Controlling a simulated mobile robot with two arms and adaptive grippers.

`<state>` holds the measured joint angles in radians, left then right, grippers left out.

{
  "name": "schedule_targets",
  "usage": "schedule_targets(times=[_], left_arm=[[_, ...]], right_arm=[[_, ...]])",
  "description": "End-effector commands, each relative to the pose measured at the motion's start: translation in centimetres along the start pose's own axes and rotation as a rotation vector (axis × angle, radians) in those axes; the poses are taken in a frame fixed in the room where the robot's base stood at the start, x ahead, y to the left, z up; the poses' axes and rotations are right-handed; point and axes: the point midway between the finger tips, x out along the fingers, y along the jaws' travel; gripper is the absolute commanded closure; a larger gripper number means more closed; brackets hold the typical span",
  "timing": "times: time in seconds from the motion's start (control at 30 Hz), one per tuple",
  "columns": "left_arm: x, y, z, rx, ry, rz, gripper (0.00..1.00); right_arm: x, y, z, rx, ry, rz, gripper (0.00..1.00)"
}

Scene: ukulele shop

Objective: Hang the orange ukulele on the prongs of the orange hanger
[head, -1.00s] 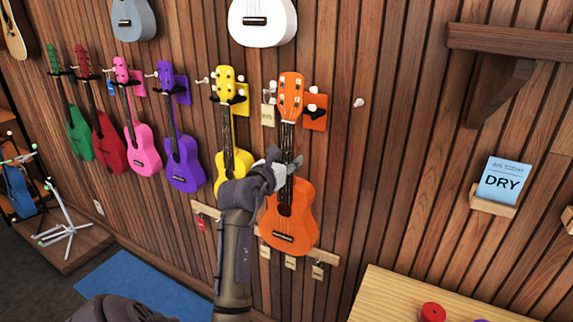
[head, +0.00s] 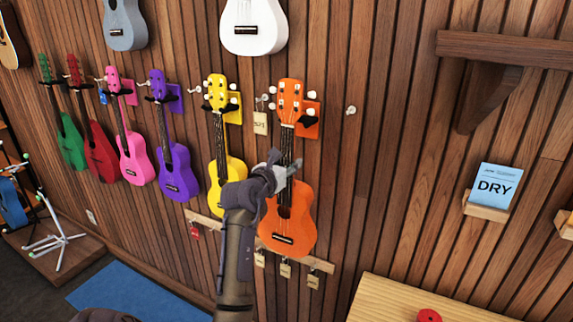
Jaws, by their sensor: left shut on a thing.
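The orange ukulele (head: 288,222) is upright against the slatted wall, its head level with the orange hanger (head: 308,118). The hanger is an orange plate with dark prongs, partly hidden behind the ukulele's head. A dark prong shows to the right of the neck, just below the head. I cannot tell whether the head rests on the prongs. My left gripper (head: 287,172) is shut on the ukulele's neck, just above the body. My right gripper is not in view.
A yellow ukulele (head: 228,172) hangs close on the left, with purple (head: 178,172), pink and other ukuleles beyond. A white ukulele (head: 254,30) hangs above. A tagged rail (head: 320,263) is below. A wooden counter (head: 390,300) stands at lower right, near a DRY sign (head: 495,187).

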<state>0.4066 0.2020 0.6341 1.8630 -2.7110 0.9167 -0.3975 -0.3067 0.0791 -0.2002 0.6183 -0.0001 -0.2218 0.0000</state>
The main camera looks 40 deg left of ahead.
Motion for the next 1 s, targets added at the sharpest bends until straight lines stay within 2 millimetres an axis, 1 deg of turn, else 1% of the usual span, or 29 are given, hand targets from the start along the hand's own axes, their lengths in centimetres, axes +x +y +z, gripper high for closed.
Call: schedule_targets(times=[0.03,0.3,0.53,1.0], left_arm=[[0.0,0.0,0.3,0.001,-0.005,0.001,1.0],[0.1,0.0,0.3,0.001,-0.005,0.001,1.0],[0.2,0.0,0.4,0.001,-0.005,0.001,1.0],[2.5,0.0,0.6,0.001,-0.005,0.001,1.0]], right_arm=[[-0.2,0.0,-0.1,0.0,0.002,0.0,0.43],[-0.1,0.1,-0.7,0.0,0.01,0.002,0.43],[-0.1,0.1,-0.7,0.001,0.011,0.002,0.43],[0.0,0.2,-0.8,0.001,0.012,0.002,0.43]])
